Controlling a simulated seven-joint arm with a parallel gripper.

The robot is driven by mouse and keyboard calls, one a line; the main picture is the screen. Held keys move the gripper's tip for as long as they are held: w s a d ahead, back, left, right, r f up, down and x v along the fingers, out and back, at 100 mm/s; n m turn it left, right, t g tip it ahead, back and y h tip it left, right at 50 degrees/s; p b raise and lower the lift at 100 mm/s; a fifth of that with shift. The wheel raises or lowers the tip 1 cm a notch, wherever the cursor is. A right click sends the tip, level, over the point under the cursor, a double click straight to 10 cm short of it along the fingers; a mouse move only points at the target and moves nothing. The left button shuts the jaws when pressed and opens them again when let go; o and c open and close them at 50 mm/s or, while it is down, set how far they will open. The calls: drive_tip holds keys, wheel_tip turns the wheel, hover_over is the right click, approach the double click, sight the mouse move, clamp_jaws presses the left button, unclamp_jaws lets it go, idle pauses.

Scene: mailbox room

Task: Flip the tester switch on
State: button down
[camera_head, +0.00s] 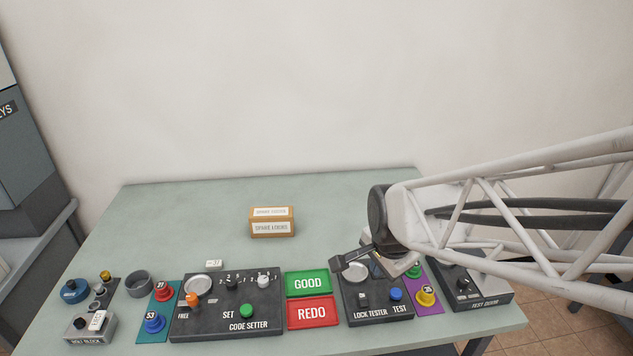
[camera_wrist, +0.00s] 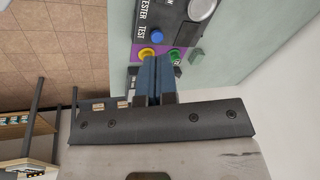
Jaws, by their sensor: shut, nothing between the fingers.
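The dark lock tester box (camera_head: 376,313) stands near the table's front edge, right of the red REDO tray. It carries a small dark switch (camera_head: 363,299), a blue button (camera_head: 396,294) marked TEST and a round silver plate (camera_head: 355,269). I cannot tell the switch's position. In the wrist view, part of the tester (camera_wrist: 170,14) shows at the top with its blue button. My gripper (camera_wrist: 157,58) is shut and empty, its fingers near the yellow and green pieces on the purple mat. In the head view, its palm hangs over the tester's back right; the fingertips are mostly hidden.
The code setter (camera_head: 228,318) lies to the left, with the green GOOD tray (camera_head: 308,283) and red REDO tray (camera_head: 312,313) between. Right are a yellow piece (camera_head: 426,295) and the test door box (camera_head: 483,291). A spare locks box (camera_head: 272,222) stands behind. The table's back is mostly clear.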

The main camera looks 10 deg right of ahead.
sight(362, 295)
drive_tip(key=w+f+m, duration=0.3)
drive_tip(key=f+m, duration=0.1)
drive_tip(key=m, duration=0.1)
drive_tip(key=shift+w+f, duration=0.35)
drive_tip(key=shift+f, duration=0.05)
drive_tip(key=shift+f, duration=0.15)
drive_tip(key=shift+x, duration=6.85)
drive_tip(key=shift+w, duration=0.15)
drive_tip(key=shift+w, duration=0.1)
drive_tip(key=shift+f, duration=0.15)
